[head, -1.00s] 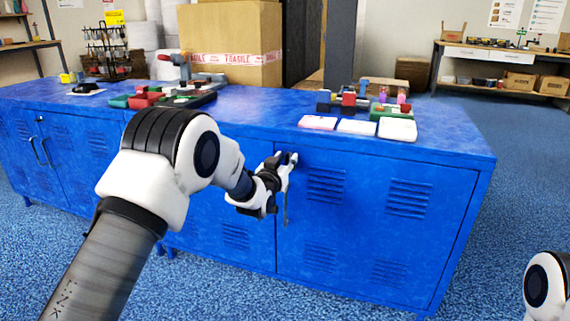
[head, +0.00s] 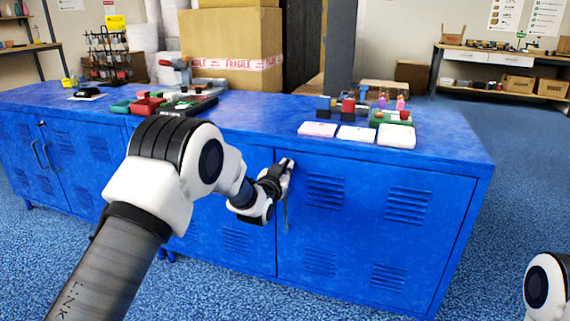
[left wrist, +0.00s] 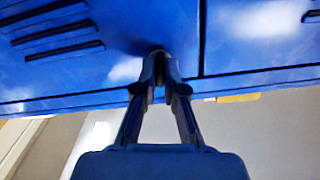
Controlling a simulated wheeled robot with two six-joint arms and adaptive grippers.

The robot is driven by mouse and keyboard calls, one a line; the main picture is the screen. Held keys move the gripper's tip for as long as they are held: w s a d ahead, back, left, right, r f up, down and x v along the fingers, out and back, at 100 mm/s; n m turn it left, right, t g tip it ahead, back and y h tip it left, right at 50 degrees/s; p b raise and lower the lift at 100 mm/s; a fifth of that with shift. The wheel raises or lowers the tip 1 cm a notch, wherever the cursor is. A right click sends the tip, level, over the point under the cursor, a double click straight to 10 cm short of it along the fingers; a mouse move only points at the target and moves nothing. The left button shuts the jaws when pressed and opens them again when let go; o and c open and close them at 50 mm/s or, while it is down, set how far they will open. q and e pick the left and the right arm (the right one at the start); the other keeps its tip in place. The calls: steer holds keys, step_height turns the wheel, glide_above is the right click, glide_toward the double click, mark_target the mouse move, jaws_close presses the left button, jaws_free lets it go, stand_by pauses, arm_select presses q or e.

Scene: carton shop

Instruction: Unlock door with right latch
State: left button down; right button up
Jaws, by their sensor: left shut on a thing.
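The blue cabinet (head: 350,255) has a wide louvred door (head: 405,240) on its right side, which looks shut. A dark vertical handle (head: 286,216) is near the door's left edge. My left gripper (head: 287,169) is at the door's upper left corner, just above the handle, shut on the right latch. The latch is mostly hidden by the fingers. In the left wrist view, my left gripper (left wrist: 158,62) has its fingertips close together against the blue front, beside a dark door seam. My right gripper is out of view.
White pads (head: 357,133), a green tray (head: 392,117) and small coloured blocks stand on the cabinet top. A large taped carton (head: 235,45) stands behind.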

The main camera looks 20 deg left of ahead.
arm_select(q)
steer(key=m+p, duration=0.2)
steer(key=m, duration=0.1)
steer(key=shift+r+m, duration=0.3)
steer(key=m+p, duration=0.2)
steer(key=m, duration=0.2)
steer(key=shift+w+d+f+m+p, duration=0.1)
steer(key=shift+m+p, duration=1.25)
steer(key=shift+m, duration=2.55)
steer(key=c, duration=1.3)
jaws_free()
steer(key=shift+o, duration=0.2)
steer(key=shift+f, duration=0.25)
